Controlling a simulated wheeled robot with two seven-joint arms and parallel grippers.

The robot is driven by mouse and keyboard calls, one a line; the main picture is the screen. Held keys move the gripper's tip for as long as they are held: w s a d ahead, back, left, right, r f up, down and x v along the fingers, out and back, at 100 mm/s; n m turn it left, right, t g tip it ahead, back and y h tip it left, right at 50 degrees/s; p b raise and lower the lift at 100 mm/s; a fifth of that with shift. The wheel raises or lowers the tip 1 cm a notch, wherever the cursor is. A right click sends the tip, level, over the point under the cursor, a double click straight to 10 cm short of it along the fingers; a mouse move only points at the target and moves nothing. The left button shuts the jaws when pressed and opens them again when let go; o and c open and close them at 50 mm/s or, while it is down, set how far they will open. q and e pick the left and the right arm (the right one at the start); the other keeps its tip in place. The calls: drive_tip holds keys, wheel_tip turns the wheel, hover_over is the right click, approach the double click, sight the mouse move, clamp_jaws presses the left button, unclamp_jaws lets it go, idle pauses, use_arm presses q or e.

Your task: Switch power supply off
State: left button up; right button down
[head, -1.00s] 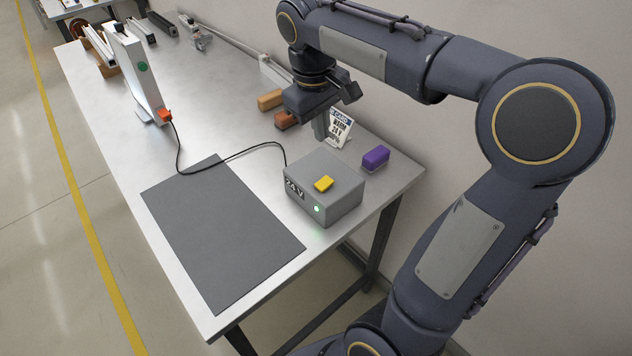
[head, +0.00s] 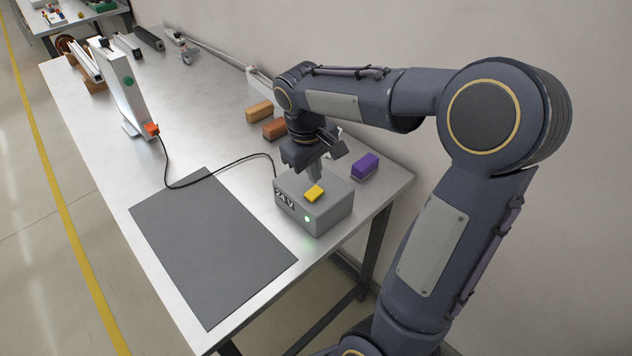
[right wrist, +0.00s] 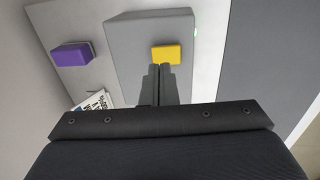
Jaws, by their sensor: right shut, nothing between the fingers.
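The power supply (head: 325,211) is a grey box marked "24 V" near the right end of the table. A yellow switch (head: 314,193) sits on its top, and a green light (head: 307,219) glows on its front. My right gripper (head: 312,172) is shut and empty, pointing down over the rear of the box, just behind the switch. In the right wrist view its fingertips (right wrist: 160,68) appear right below the yellow switch (right wrist: 166,53); I cannot tell whether they touch. My left gripper is not in view.
A black cable runs from the box to a white upright frame (head: 124,90) with an orange plug (head: 151,129). A purple block (head: 365,166) stands right of the box. Orange blocks (head: 260,111) lie behind. A dark mat (head: 212,245) lies flat at front left. A card is partly hidden behind my gripper.

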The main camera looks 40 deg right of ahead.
sight(318, 191)
drive_tip(key=shift+d+f, duration=0.15)
drive_tip(key=shift+f, duration=0.85)
drive_tip(key=shift+d+f, duration=0.15)
drive_tip(key=shift+f, duration=0.85)
